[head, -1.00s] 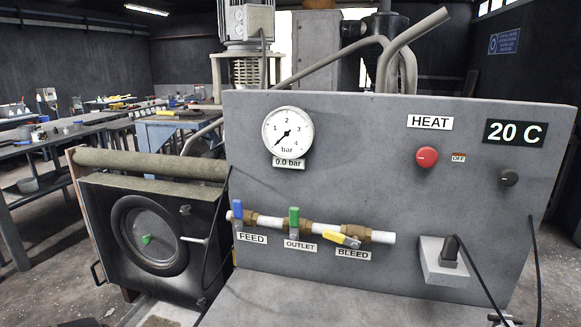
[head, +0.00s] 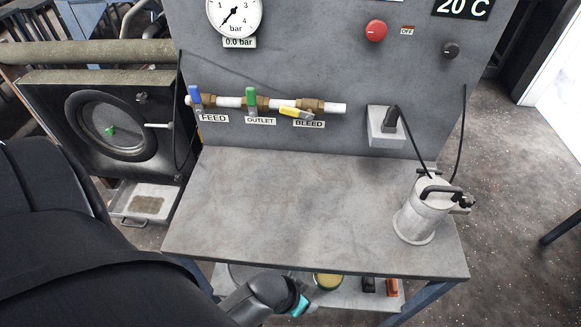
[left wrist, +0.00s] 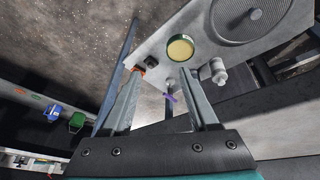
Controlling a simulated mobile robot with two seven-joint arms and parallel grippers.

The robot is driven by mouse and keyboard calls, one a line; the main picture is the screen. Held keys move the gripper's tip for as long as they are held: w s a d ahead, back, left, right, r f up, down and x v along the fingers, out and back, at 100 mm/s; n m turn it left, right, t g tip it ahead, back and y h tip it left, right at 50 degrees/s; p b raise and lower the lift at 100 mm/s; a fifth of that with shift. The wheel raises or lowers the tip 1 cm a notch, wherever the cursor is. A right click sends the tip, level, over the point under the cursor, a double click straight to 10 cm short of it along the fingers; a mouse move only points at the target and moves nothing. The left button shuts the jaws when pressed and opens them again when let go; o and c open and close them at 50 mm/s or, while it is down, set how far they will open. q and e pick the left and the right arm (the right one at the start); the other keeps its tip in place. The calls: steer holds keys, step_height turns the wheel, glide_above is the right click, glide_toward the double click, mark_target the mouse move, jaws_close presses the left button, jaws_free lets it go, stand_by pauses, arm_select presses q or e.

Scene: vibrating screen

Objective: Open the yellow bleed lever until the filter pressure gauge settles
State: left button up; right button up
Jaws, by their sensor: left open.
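The yellow bleed lever (head: 294,112) sits on the right valve of the pipe, above the BLEED label (head: 308,124), lying nearly along the pipe with a slight tilt. The filter pressure gauge (head: 234,15) is cut by the top edge in the head view; its display (head: 239,42) reads 0.0 bar. My left arm comes in at the lower left. Its end, with a teal part (head: 301,304), is low in front of the bench, well below the lever; the fingers are hard to make out there. In the left wrist view my left gripper (left wrist: 163,75) is open and empty. My right gripper is out of view.
The bench top (head: 290,205) is mostly clear. A metal canister (head: 424,215) stands at its right. A lower shelf (head: 340,300) holds a yellow-filled dish (head: 327,280).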

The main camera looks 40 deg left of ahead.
arm_select(q)
steer(key=w+d+r+n+t+h+p, duration=0.1)
steer(key=w+r+n+t, duration=0.35)
steer(key=w+r, duration=0.4)
steer(key=w+d+r+n+t+h+p, duration=0.1)
steer(key=w+r+n+t+p, duration=0.3)
steer(key=r, duration=0.7)
steer(key=n+t+y+b, duration=0.1)
steer(key=n+t+y, duration=0.2)
steer(key=n+y, duration=1.05)
glide_toward(291, 113)
steer(key=shift+n+h, duration=0.3)
steer(key=shift+h, duration=0.05)
steer(key=x, duration=0.8)
steer(key=shift+w+a+r, duration=0.1)
steer(key=shift+a+r, duration=0.05)
steer(key=shift+a, duration=0.05)
jaws_close()
